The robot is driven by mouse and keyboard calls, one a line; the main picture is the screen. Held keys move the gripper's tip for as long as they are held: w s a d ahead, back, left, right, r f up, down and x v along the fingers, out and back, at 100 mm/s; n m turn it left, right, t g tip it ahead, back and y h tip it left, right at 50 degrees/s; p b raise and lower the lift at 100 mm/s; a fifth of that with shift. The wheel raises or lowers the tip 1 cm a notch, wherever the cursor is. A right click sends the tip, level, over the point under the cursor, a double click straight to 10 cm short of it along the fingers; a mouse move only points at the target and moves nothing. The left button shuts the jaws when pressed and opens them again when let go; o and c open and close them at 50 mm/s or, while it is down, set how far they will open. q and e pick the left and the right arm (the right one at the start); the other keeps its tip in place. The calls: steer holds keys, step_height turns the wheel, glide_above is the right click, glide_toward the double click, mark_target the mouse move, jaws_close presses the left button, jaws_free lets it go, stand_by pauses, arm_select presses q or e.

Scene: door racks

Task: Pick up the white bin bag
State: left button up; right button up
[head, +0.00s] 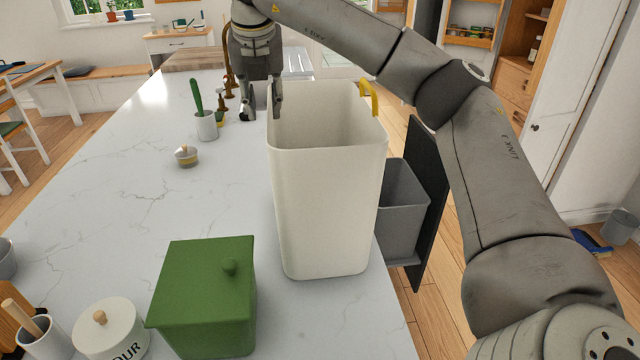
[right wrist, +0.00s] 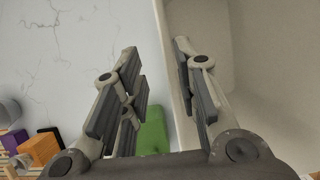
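The white bin bag (head: 325,205) stands upright on the marble counter as a tall, open-topped, box-like shape. A yellow loop (head: 370,98) sits on its right rim. My right gripper (head: 262,114) is at the bag's far left rim, pointing down, with its fingers apart. In the right wrist view the fingers (right wrist: 157,52) are open with nothing gripped. The bag's pale wall (right wrist: 178,100) runs up between them, its inside to the right. I cannot tell whether a finger touches it. My left gripper is not in view.
A green lidded box (head: 205,290) and a flour jar (head: 110,328) stand near the counter's front. A small lidded pot (head: 186,155) and a utensil cup (head: 206,125) stand left of the bag. A grey bin (head: 402,205) hangs beside the counter's right edge. The counter's left middle is clear.

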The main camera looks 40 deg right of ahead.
steer(key=x, duration=0.2)
steer(key=p+x, duration=0.1)
steer(key=x, duration=0.1)
steer(key=p+x, duration=0.1)
steer(key=x, duration=0.1)
steer(key=shift+d+f, duration=0.15)
steer(key=shift+d, duration=0.3)
steer(key=shift+f, duration=0.15)
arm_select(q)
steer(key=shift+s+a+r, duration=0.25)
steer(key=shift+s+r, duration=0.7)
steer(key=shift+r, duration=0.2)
arm_select(e)
steer(key=shift+a, duration=0.1)
steer(key=shift+c, duration=0.2)
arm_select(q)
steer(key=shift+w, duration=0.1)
arm_select(e)
jaws_close()
